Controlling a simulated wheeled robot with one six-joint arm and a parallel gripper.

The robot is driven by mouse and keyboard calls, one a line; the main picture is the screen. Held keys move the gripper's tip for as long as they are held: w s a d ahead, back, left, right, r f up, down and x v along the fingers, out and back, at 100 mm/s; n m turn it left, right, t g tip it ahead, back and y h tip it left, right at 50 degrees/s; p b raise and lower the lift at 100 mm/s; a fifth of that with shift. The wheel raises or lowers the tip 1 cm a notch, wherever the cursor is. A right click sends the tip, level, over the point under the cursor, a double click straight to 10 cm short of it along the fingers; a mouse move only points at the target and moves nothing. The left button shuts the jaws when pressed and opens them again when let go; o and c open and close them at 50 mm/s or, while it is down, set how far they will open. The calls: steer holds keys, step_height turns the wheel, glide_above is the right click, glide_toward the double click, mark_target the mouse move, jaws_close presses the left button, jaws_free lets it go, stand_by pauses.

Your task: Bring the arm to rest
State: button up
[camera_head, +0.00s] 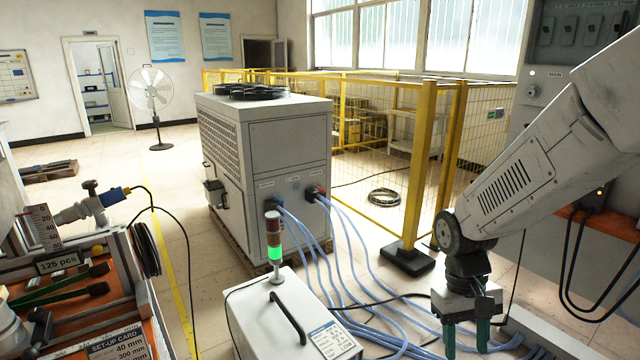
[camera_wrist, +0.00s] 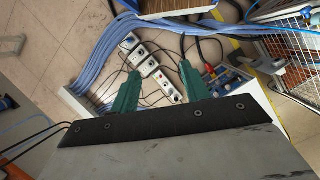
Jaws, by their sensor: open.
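My gripper (camera_head: 466,336) hangs at the end of my arm at the right of the head view, pointing down. Its two green fingers are apart with nothing between them. In the wrist view the open fingers (camera_wrist: 158,92) show over power strips and cables on the floor. The gripper is to the right of the white box with the signal light (camera_head: 288,318) and appears clear of it. The lower ends of the fingers are near the bottom edge of the head view.
Blue hoses (camera_head: 345,262) run from the grey chiller unit (camera_head: 290,150) across the floor. A yellow mesh fence (camera_head: 425,165) stands behind. A grey cabinet (camera_head: 570,55) with cables is at right. A cluttered workbench (camera_head: 125,312) is at left. Power strips (camera_wrist: 148,67) lie below the gripper.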

steer(key=s+r+m+t+y, duration=0.1)
steer(key=s+r+t, duration=0.3)
steer(key=s+r, duration=1.1)
steer(key=shift+d+r+t, duration=0.3)
steer(key=shift+r+t, duration=0.1)
steer(key=shift+r, duration=0.15)
steer(key=shift+c, duration=0.3)
stand_by(0.6)
